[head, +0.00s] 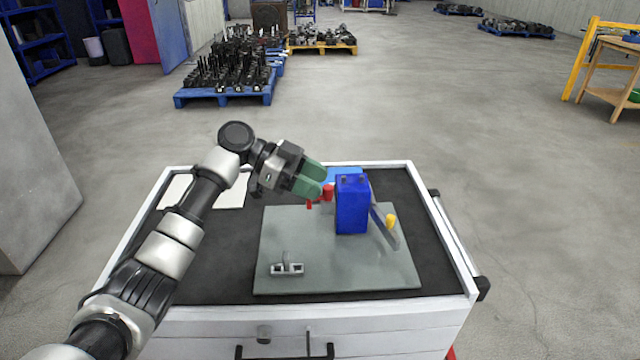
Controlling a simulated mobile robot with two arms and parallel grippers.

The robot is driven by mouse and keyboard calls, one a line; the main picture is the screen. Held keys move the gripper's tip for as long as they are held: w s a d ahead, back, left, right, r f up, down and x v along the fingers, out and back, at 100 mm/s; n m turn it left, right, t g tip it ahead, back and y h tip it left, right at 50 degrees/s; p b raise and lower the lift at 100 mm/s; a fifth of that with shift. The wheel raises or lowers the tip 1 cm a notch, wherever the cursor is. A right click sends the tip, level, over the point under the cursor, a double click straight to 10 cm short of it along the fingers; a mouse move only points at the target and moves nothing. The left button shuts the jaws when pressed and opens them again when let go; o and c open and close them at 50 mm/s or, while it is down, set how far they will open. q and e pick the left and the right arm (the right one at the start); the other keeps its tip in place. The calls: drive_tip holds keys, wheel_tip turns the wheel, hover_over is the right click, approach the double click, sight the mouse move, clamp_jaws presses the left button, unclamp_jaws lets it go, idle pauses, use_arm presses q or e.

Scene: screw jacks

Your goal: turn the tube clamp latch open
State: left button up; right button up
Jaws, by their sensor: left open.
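A blue block (353,208) stands upright on a grey plate (330,272) on the cart top. A red part (327,192) shows just left of the block, close to my gripper. A grey bar with a yellow knob (391,220) leans at the block's right side. A small metal bracket (287,267) sits at the plate's front left. Which part is the tube clamp latch I cannot tell for sure. My left gripper (316,180), with green fingers, is open above the plate's back left, beside the red part. Whether it touches it is unclear. My right gripper is out of view.
The dark cart top (225,240) has a white raised rim and a white sheet (232,193) at its back left. A lighter blue piece shows behind the block. The plate's front middle is clear. Loaded pallets (225,97) stand far back on the floor.

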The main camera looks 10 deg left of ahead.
use_arm(q)
drive_tip(key=b+v, duration=0.1)
drive_tip(key=v, duration=0.8)
drive_tip(key=shift+a+r, duration=0.15)
drive_tip(key=shift+r, duration=0.05)
